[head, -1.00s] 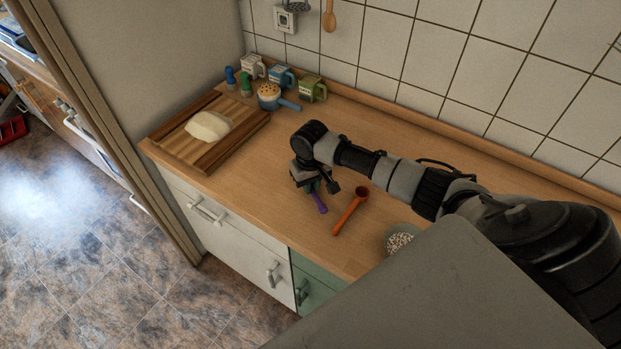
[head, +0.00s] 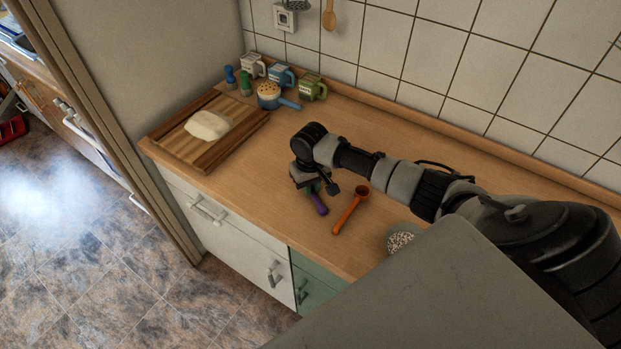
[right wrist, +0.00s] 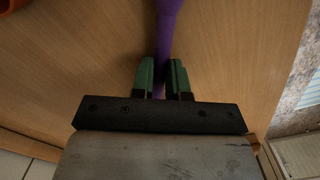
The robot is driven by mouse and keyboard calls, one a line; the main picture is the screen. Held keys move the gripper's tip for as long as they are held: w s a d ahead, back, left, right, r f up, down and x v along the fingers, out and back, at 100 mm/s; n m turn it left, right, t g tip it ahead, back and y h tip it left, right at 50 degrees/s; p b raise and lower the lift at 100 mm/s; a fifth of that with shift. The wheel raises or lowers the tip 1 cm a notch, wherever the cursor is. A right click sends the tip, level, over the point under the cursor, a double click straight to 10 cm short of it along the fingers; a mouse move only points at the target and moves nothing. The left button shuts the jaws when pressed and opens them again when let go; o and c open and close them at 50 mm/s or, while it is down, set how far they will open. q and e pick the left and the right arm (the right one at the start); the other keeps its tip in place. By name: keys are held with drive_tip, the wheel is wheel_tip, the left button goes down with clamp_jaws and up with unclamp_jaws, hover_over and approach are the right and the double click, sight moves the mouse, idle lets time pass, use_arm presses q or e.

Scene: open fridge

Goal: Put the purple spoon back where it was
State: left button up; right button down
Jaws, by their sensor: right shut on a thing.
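The purple spoon (head: 319,203) is at the counter's front part, left of an orange spoon (head: 350,211). Only its purple end shows in the head view; the rest is hidden under my right gripper (head: 312,187). In the right wrist view, the green fingers of my right gripper (right wrist: 162,76) are shut on the purple spoon's handle (right wrist: 167,22), which runs up out of the frame. The spoon is at or just above the wooden counter; I cannot tell whether it touches. My left gripper is not in view.
A cutting board (head: 222,153) with pale dough (head: 209,125) lies at the left of the counter (head: 253,178). Several mugs and a blue pan (head: 269,96) stand at the back. A bowl (head: 399,240) is at the front right. The counter between board and gripper is clear.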

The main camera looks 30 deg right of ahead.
drive_tip(key=shift+f, duration=0.1)
drive_tip(key=c, duration=1)
unclamp_jaws()
drive_tip(key=shift+c, duration=0.2)
wheel_tip(320, 180, up, 11)
drive_tip(key=b, duration=0.1)
drive_tip(key=shift+b, duration=0.35)
drive_tip(key=shift+f, duration=0.1)
